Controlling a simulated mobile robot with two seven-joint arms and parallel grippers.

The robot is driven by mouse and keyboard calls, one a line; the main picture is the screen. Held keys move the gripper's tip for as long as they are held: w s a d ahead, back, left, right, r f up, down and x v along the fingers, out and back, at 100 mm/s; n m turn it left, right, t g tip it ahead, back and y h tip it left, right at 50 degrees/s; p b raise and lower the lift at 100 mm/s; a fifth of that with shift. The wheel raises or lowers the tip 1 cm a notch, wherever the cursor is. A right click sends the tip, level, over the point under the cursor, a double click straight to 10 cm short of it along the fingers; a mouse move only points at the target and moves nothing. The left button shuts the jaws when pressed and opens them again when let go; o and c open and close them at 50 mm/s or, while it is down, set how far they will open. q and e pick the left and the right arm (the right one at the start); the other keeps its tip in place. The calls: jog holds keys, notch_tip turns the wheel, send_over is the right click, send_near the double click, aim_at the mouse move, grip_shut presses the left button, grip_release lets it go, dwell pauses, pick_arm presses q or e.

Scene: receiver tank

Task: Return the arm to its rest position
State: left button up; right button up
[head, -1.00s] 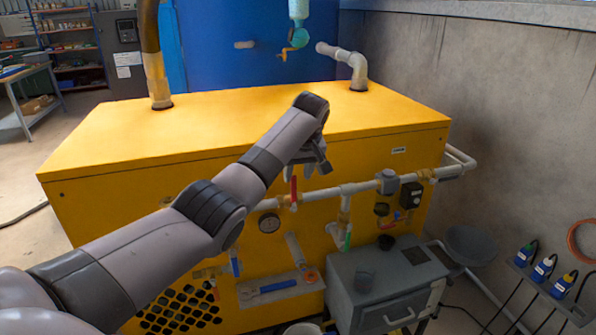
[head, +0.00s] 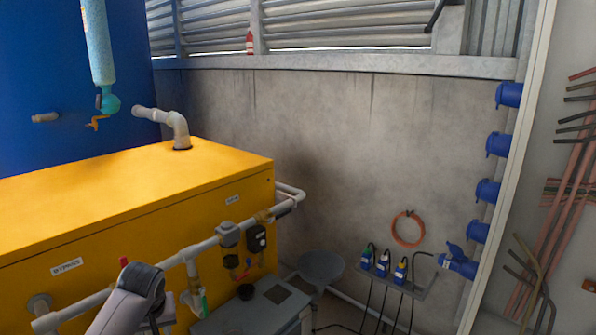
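One of my arms, the left by its place in the picture, comes in at the lower left of the head view, in front of the yellow cabinet (head: 215,195). Its grey wrist covers part of the white pipe and the red valve handle (head: 124,261). The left gripper (head: 158,325) is only partly visible below the wrist at the bottom edge; its fingertips are not clear, and I cannot tell whether it touches anything. My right gripper is out of view.
White piping (head: 205,244) with valves and fittings runs along the cabinet front. A grey box (head: 262,308) stands below it. Blue sockets (head: 487,191) line the right post.

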pick_arm(q)
jog(key=s+d+f+m, duration=0.2)
jog(key=s+d+f, duration=0.3)
jog(key=s, duration=0.4)
jog(key=s+d+r+m+h, duration=0.1)
jog(key=s+m, duration=0.2)
jog(key=s, duration=1)
jog(key=s+d+r+m+h, duration=0.1)
jog(key=s+m+h, duration=0.1)
jog(key=s, duration=1)
jog(key=w+d+f+t+h, duration=0.1)
jog(key=w+d+f+t, duration=0.2)
jog(key=w+f+t, duration=0.3)
jog(key=shift+w+f+t+h, duration=0.25)
jog(key=shift+f+t+h, duration=0.2)
jog(key=shift+f, duration=1.35)
jog(key=shift+d, duration=0.1)
